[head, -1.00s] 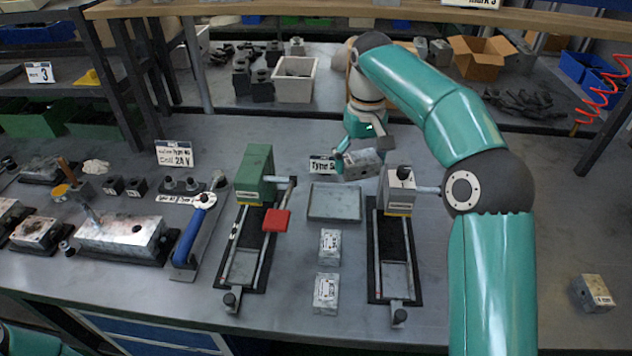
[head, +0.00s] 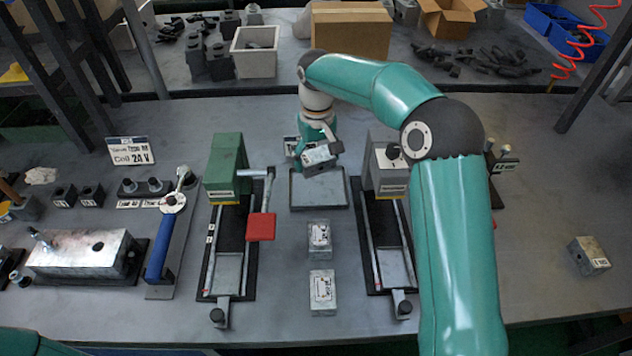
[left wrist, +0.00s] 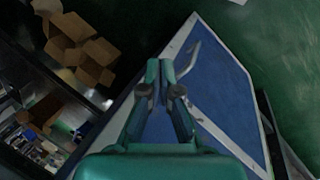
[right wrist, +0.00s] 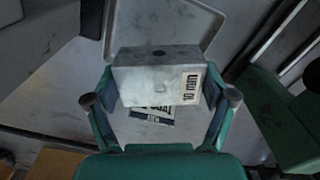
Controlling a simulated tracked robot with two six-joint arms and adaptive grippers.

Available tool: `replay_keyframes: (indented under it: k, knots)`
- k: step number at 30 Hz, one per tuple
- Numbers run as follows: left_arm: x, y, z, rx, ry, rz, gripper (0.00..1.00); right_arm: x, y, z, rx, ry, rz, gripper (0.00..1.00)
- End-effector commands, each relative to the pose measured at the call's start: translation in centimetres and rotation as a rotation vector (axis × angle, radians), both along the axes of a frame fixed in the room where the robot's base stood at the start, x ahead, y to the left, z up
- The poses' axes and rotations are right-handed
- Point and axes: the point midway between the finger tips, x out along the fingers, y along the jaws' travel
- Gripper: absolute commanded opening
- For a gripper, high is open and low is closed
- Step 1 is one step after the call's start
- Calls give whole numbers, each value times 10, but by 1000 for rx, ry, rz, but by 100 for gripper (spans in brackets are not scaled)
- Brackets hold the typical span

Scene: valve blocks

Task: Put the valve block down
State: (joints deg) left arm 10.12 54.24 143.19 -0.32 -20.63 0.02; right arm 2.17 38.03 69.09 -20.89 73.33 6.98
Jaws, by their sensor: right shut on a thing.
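My right gripper (head: 318,153) is shut on a grey metal valve block (head: 321,157), held at the back edge of the shallow metal tray (head: 318,206). In the right wrist view the valve block (right wrist: 160,77) sits between the fingers, tilted in the picture, with a label on its face; the tray (right wrist: 205,22) shows beyond it. Whether the block touches the tray is hard to tell.
Two labelled blocks (head: 320,238) (head: 322,292) lie in front of the tray. A green-headed fixture with a red handle (head: 261,226) stands left of it, and a grey-headed fixture (head: 386,174) right. Another block (head: 588,256) lies at the far right, with bare bench around it.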

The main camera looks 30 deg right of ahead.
Motion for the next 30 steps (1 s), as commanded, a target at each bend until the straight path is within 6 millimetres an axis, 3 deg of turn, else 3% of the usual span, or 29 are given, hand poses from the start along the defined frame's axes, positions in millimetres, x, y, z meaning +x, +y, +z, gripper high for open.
replay_keyframes:
  k: [3,11,18,30]
  knots:
    - [0,0,0,0,0,0,0,-1,-2,-21,-1,0,-4,21]
    - [0,0,0,0,-1,0,0,-1,-3,-42,-1,-1,-5,21]
    - [0,0,1,0,-1,0,0,-1,-3,-73,-1,-1,-6,21]
    - [0,0,-1,0,0,0,0,-1,-3,-80,-1,-3,-6,21]
